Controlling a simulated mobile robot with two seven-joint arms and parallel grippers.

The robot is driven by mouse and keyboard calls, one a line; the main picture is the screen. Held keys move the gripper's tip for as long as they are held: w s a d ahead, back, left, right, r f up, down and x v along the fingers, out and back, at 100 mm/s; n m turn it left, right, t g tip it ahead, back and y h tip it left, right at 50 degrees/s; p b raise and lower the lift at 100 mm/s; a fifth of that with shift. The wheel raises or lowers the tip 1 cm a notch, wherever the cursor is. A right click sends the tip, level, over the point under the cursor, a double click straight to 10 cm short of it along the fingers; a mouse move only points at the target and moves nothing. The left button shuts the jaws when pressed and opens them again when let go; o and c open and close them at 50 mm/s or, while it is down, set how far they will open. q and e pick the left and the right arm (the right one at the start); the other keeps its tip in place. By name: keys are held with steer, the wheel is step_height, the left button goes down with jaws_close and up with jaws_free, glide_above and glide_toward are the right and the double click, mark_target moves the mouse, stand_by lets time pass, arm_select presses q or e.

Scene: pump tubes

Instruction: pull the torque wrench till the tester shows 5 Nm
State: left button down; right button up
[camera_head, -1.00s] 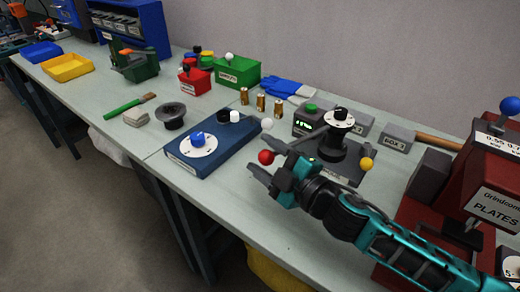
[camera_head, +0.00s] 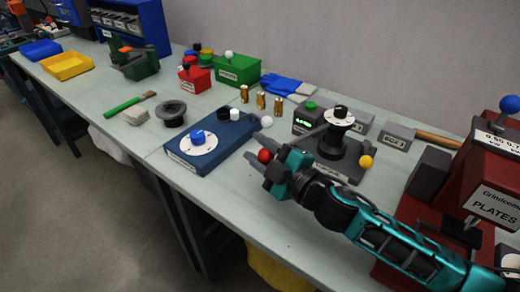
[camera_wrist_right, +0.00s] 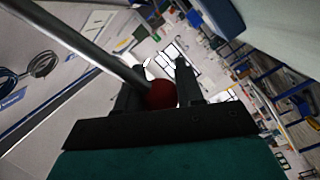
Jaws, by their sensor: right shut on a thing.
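The torque wrench is a thin grey rod (camera_wrist_right: 85,45) ending in a red ball (camera_head: 265,156). In the head view it runs from the tester's black post (camera_head: 333,143) toward my right gripper (camera_head: 256,149). My right gripper is shut on the red ball, which also shows between the fingers in the right wrist view (camera_wrist_right: 161,95). The tester's display (camera_head: 303,122) has green digits, too small to read. A black-capped dial (camera_head: 339,117) tops the post. Part of the rod is hidden behind the gripper in the head view. My left gripper is not in view.
A blue box with a white dial (camera_head: 228,145) lies left of my right gripper. A white ball (camera_head: 267,121), a yellow ball (camera_head: 366,161) and several brass cylinders (camera_head: 261,101) are near. A red machine (camera_head: 490,190) stands at the right.

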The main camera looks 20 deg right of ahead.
mark_target(267, 162)
jaws_close()
steer(key=shift+s+d+n+g+y+p, duration=0.1)
steer(key=shift+s+d+n+g+y, duration=0.35)
steer(key=shift+s+y, duration=0.35)
steer(key=shift+s+d+n+g+y+p, duration=0.1)
steer(key=shift+s+d+n+g+y, duration=0.35)
steer(key=shift+s, duration=0.6)
steer(key=shift+s+d+n+g+y+p, duration=0.1)
steer(key=shift+s+d+n+g+y, duration=0.15)
steer(key=shift+s+n+g+y, duration=0.5)
steer(key=shift+s+t, duration=0.1)
steer(key=shift+t, duration=0.15)
steer(key=o, duration=0.8)
jaws_free()
steer(key=shift+o, duration=0.2)
steer(key=v, duration=1.3)
steer(key=shift+f, duration=0.1)
